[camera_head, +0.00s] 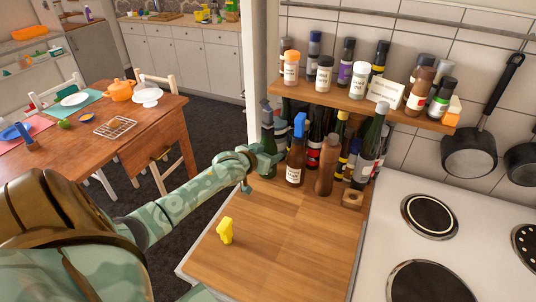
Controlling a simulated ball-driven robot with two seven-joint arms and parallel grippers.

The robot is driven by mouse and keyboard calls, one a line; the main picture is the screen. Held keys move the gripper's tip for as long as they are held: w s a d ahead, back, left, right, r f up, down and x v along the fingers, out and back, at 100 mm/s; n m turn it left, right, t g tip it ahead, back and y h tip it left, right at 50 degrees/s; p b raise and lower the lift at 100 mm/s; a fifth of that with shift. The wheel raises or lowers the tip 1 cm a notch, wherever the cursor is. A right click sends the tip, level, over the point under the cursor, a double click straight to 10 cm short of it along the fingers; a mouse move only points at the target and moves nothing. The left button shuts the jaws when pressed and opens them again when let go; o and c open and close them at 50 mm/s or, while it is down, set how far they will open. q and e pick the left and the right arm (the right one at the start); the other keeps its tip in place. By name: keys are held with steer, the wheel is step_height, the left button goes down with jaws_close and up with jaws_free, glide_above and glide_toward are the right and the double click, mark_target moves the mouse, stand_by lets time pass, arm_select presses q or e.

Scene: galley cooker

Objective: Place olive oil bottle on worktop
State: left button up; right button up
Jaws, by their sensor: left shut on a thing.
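My left gripper (262,164) reaches in from the left to the back left of the wooden worktop (290,241). It is shut on a dark green bottle with a dark pourer (268,137), which looks like the olive oil bottle. The bottle is upright at the left end of the bottle group. The gripper hides its lower part, so I cannot tell whether its base touches the worktop. My right gripper is not in view.
A brown blue-capped bottle (296,152) stands close to its right, with several more bottles behind. A spice shelf (334,95) hangs above. A small yellow object (225,231) lies on the front worktop, otherwise mostly clear. The hob (385,235) is at right.

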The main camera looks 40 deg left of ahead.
arm_select(q)
steer(key=o, duration=1.3)
steer(key=shift+f, duration=0.1)
steer(key=shift+s+d+r, duration=0.1)
steer(key=shift+s+r, duration=0.15)
steer(key=p+v, duration=0.3)
steer(key=v, duration=0.8)
steer(key=shift+s+p, duration=0.25)
steer(key=shift+p, duration=0.1)
steer(key=shift+f, duration=0.1)
